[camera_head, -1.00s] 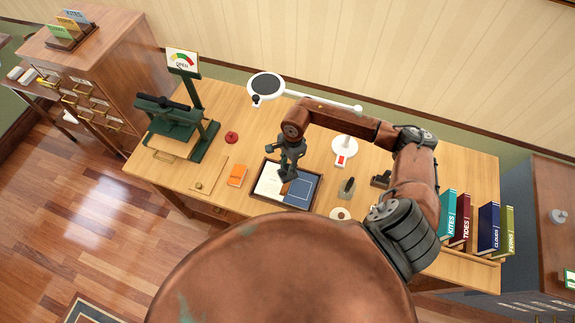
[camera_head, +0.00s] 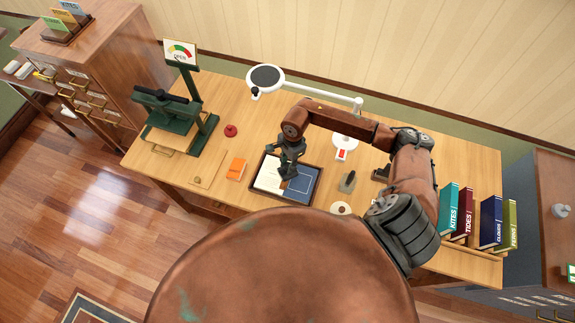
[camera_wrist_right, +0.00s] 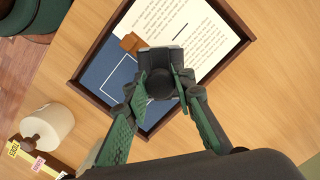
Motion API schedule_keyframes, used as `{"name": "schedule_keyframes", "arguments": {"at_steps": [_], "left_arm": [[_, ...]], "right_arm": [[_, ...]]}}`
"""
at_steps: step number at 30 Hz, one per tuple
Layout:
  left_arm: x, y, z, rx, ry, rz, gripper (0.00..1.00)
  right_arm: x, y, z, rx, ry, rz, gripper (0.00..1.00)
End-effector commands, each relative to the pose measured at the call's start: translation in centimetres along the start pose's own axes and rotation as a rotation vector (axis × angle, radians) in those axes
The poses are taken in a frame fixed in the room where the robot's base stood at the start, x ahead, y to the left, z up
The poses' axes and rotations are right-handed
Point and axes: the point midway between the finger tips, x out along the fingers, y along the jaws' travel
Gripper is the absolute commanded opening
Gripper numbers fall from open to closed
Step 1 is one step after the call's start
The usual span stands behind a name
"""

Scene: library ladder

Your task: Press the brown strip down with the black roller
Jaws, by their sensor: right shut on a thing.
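The open page spread, with a white printed side and a blue side (camera_wrist_right: 105,68), lies in a dark wooden tray (camera_wrist_right: 244,40). The tray also shows in the head view (camera_head: 318,186). The brown strip (camera_wrist_right: 132,43) lies across the seam between white and blue; much of it is hidden by the roller and gripper. My right gripper (camera_wrist_right: 161,84) is shut on the black roller (camera_wrist_right: 160,58), which is over the seam beside the strip's visible end. I cannot tell whether it touches. In the head view my right gripper (camera_head: 288,170) is over the tray. My left gripper is not in view.
A green press (camera_head: 178,118) stands at the table's left. An orange box (camera_head: 236,169) and a red knob (camera_head: 231,130) lie left of the tray. A magnifier (camera_head: 265,77), a white dispenser (camera_head: 345,143) and a white roll (camera_head: 341,208) are nearby. Books (camera_head: 489,226) stand at right.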

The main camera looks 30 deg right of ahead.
Motion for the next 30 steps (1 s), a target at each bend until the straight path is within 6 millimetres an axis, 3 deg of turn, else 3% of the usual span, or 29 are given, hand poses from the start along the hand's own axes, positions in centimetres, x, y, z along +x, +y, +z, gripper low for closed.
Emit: {"name": "schedule_keyframes", "arguments": {"at_steps": [30], "left_arm": [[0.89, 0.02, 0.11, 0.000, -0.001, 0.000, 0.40]], "right_arm": [[0.87, -0.05, -0.11, -0.001, 0.000, -0.001, 0.04]]}}
